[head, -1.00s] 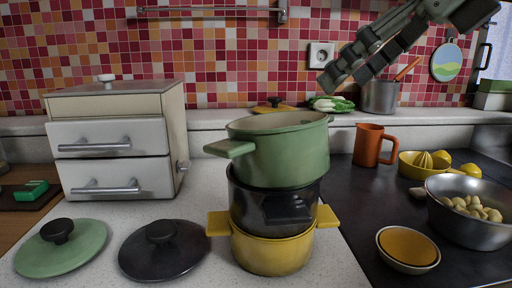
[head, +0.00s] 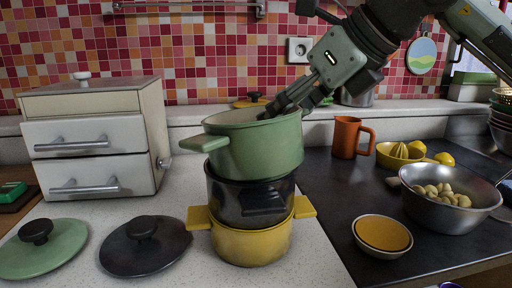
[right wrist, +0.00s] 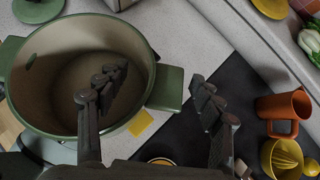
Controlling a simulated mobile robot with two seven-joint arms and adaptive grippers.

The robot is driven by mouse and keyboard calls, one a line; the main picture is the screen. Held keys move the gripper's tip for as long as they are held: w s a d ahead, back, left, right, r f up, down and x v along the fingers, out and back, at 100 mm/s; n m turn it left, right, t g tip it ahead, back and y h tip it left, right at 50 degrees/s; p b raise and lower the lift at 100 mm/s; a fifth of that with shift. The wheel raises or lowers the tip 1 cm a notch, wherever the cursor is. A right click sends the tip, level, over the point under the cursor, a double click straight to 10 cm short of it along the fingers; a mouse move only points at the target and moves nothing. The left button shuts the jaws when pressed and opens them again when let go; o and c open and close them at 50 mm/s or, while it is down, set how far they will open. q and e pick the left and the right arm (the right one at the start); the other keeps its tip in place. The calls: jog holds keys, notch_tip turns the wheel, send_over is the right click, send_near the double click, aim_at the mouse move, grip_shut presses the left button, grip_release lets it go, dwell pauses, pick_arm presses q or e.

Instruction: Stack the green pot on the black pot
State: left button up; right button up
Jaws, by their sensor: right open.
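The green pot (head: 258,150) sits upright on the black pot (head: 246,200), which rests on the yellow pot (head: 252,242). The green pot also shows from above in the right wrist view (right wrist: 30,105), empty inside. My right gripper (head: 285,105) is at the green pot's right rim in the head view. In the right wrist view my right gripper (right wrist: 160,95) is open, with one finger over the pot's inside and the other outside, beyond the side handle (right wrist: 166,88). I cannot tell whether a finger touches the pot. My left gripper is not in view.
A green lid (head: 65,250) and a black lid (head: 170,248) lie on the counter at left, before a drawer cabinet (head: 90,145). An orange jug (head: 346,138), a yellow juicer bowl (head: 390,156), a steel bowl (head: 450,212) and a small orange-filled bowl (head: 382,236) stand at right.

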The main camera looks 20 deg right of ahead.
grip_shut()
dwell(0.3)
jog(key=shift+r, duration=0.45)
notch_tip(320, 180, up, 4)
jog(key=shift+a+f, duration=0.15)
jog(key=s+a+r, duration=0.1)
jog(key=a+r, duration=0.5)
jog(key=a, duration=0.5)
jog(key=shift+a+r, duration=0.15)
jog(key=shift+r, duration=0.1)
